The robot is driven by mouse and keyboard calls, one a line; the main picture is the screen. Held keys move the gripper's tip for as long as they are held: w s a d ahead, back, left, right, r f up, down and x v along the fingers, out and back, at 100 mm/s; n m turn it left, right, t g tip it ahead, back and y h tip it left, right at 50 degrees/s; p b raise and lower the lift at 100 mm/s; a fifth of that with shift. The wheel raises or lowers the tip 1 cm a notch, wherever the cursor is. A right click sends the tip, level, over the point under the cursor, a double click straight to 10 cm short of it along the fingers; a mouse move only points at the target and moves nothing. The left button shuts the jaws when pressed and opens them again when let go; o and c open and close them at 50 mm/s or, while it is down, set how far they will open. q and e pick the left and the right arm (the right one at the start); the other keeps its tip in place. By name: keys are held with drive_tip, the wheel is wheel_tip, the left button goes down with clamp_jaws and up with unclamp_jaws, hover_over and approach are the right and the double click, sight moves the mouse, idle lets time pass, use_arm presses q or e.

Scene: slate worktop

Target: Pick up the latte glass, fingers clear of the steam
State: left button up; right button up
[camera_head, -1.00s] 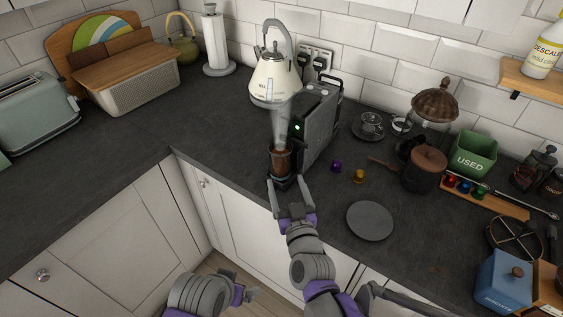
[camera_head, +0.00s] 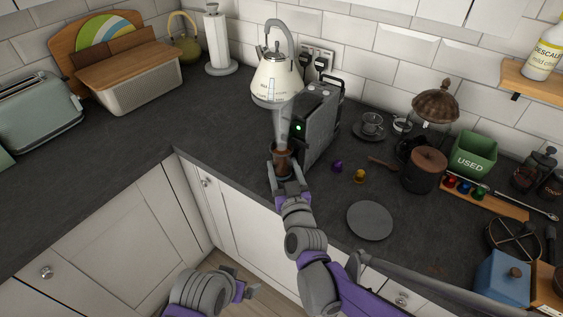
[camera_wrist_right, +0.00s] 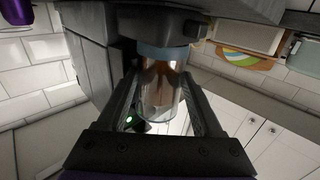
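The latte glass (camera_head: 281,161), clear with brown coffee, stands upright under the front of the grey coffee machine (camera_head: 320,124). Pale steam (camera_head: 281,125) rises above it in the head view. My right gripper (camera_head: 286,168) reaches in from the front with a finger on either side of the glass. In the right wrist view the glass (camera_wrist_right: 160,92) lies between the two fingers, close to both tips; firm contact is not clear. The fingers look open around it, below the steam. My left gripper (camera_head: 241,283) is low in front of the cabinets, empty and apparently open.
A cream kettle (camera_head: 275,80) stands behind the steam. Purple (camera_head: 337,166) and gold (camera_head: 360,176) capsules lie right of the machine, with a dark round plate (camera_head: 370,221) nearer the front edge. The worktop left of the glass is clear.

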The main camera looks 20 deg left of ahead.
drive_tip(key=c, duration=0.5)
drive_tip(key=shift+r, duration=0.15)
